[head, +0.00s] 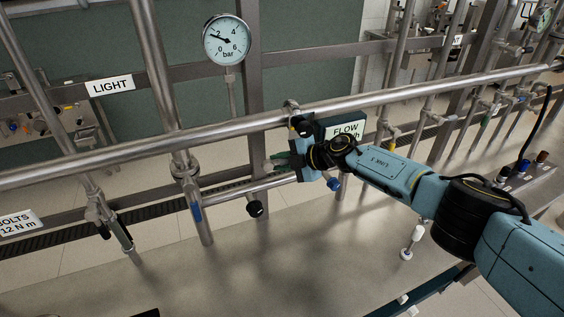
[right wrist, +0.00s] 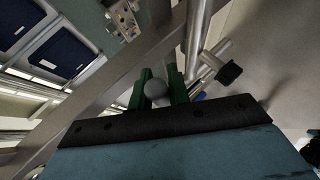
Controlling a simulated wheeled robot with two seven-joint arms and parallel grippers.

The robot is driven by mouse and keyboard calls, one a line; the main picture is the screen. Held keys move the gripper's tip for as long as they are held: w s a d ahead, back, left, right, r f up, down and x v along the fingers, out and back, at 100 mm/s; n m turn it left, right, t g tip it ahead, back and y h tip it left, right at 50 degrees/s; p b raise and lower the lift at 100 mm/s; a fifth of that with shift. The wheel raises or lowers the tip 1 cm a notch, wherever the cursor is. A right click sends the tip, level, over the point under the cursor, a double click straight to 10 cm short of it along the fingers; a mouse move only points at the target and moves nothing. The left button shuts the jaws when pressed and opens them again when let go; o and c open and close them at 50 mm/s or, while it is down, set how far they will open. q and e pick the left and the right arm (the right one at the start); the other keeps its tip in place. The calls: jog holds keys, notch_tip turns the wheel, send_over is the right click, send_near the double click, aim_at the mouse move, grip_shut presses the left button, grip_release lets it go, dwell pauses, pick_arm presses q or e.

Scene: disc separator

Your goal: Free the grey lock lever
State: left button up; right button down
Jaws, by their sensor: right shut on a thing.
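My right gripper (head: 275,163) reaches in from the right below the long steel pipe, its green fingers pointing left. In the right wrist view the green fingers (right wrist: 160,88) are shut on the rounded grey end of the grey lock lever (right wrist: 155,89), which sits between them. The rest of the lever is hidden behind the fingers and the gripper body. In the head view I cannot make out the lever at the fingers. My left gripper is not in view.
A long steel pipe (head: 350,106) runs just above my right gripper. A black knob (head: 255,208) is below left of it, and a blue knob (head: 333,184) is close below right. A FLOW sign (head: 346,129) is behind it. A pressure gauge (head: 227,40) is above.

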jog(key=c, duration=1.3)
grip_release()
jog(key=shift+a, duration=0.1)
jog(key=shift+s+d+r+p, duration=0.2)
jog(key=shift+d+r+p, duration=0.15)
jog(key=shift+d, duration=0.15)
jog(key=shift+p+v, duration=1.3)
jog(key=shift+v, duration=4.8)
jog(key=shift+s+a, duration=0.1)
